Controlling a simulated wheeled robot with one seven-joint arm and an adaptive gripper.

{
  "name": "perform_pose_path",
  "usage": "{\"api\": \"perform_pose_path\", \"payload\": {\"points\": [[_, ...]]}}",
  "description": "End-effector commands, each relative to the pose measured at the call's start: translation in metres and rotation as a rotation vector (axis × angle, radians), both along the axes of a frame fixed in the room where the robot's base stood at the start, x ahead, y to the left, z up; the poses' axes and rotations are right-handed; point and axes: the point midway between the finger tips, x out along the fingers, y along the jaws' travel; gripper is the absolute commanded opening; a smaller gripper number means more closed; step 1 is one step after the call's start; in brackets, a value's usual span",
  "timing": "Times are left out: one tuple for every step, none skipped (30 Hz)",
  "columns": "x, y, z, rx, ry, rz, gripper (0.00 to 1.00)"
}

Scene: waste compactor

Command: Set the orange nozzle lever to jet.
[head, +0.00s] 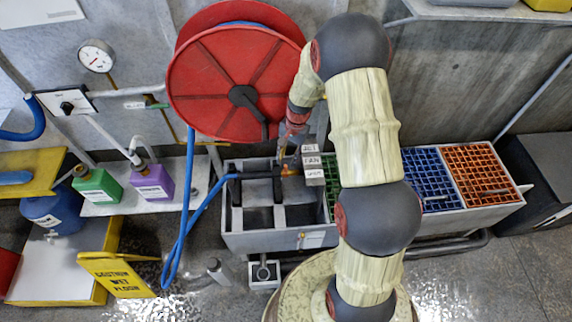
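A small orange part (290,169), which looks like the nozzle lever, shows at the end of the blue hose's dark nozzle (252,176) over the grey trough. Beside it on the right is a stack of pale label plates (312,161); the top one seems to read JET and the middle one FAN, and the lowest is unclear. My gripper (287,155) points down just above the orange part, left of the plates. It is small and partly blurred against the background, so I cannot tell whether its fingers touch the lever or are open. The lever's exact setting is unclear.
A red hose reel (237,82) stands behind and left of my gripper. The blue hose (188,200) hangs left of the grey trough (270,241). Blue (430,178) and orange (481,172) grids lie right of my arm. Green (97,186) and purple (152,182) bottles stand left.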

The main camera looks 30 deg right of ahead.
Motion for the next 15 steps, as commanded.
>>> {"api": "perform_pose_path", "payload": {"points": [[0.001, -0.002, 0.011, -0.002, -0.004, 0.0, 0.29], [0.001, -0.003, 0.017, -0.001, -0.003, 0.0, 0.29], [0.0, -0.004, 0.023, -0.002, -0.002, 0.0, 0.29], [0.0, -0.005, 0.027, -0.001, -0.002, -0.001, 0.29], [0.0, -0.005, 0.031, -0.001, -0.002, -0.001, 0.29], [-0.001, -0.006, 0.036, 0.0, -0.001, -0.001, 0.29], [-0.001, -0.006, 0.039, 0.0, -0.001, -0.001, 0.29], [-0.001, -0.007, 0.042, 0.0, -0.001, -0.001, 0.29], [-0.001, -0.007, 0.045, 0.0, 0.0, -0.001, 0.29], [-0.001, -0.007, 0.047, 0.0, 0.0, -0.001, 0.29], [-0.002, -0.008, 0.048, -0.001, 0.001, -0.001, 0.29], [-0.002, -0.008, 0.049, -0.001, 0.001, -0.001, 0.29], [-0.002, -0.008, 0.05, -0.001, 0.001, -0.001, 0.29], [-0.002, -0.008, 0.05, -0.001, 0.001, -0.001, 0.29], [-0.002, -0.008, 0.051, -0.001, 0.001, -0.001, 0.29]]}}
